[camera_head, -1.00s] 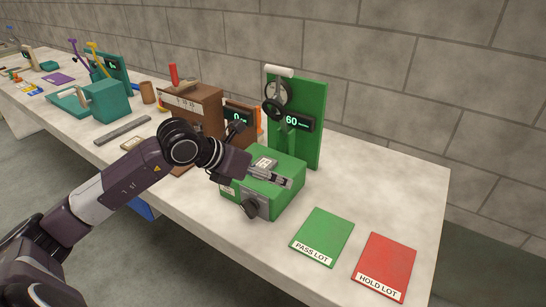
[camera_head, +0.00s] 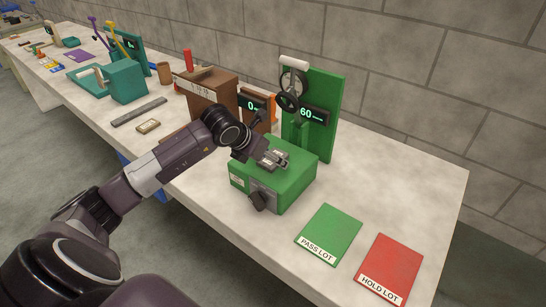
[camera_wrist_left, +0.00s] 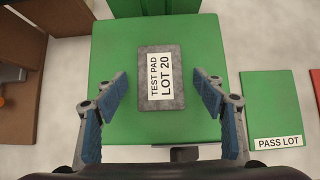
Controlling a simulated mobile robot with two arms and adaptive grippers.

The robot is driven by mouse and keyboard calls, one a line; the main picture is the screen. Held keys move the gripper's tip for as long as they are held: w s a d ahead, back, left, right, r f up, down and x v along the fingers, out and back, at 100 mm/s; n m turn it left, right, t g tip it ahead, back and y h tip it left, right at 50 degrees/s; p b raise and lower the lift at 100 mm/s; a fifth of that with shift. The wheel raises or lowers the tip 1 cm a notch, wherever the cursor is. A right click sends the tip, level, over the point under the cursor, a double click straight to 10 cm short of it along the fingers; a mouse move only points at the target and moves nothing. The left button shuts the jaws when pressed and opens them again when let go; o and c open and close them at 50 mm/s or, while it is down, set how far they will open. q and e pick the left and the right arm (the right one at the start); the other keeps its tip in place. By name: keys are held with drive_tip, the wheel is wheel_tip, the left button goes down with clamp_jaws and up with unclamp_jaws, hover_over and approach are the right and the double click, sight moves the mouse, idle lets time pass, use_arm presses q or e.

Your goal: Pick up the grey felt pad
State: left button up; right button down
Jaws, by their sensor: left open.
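The grey felt pad (camera_wrist_left: 177,78) lies flat on top of the green tester base (camera_wrist_left: 110,60). It has a white label reading TEST PAD LOT 20. My left gripper (camera_wrist_left: 162,87) is open, with its blue-padded fingers on either side of the pad's lower part and apart from it. In the head view my left gripper (camera_head: 275,158) is over the top of the green tester and largely covers the pad there. I cannot tell the exact height of the fingers above the tester. My right gripper is not in view.
A green PASS LOT card (camera_head: 330,232) and a red HOLD LOT card (camera_head: 390,268) lie right of the tester. A green upright panel (camera_head: 325,125) with a dial and a display showing 60 stands behind. A brown box (camera_head: 212,95) stands to the left.

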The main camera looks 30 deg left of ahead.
use_arm(q)
drive_tip(key=c, duration=1.1)
drive_tip(key=shift+c, duration=0.3)
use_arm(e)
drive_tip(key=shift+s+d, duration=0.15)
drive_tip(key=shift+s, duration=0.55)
use_arm(q)
drive_tip(key=shift+r, duration=0.15)
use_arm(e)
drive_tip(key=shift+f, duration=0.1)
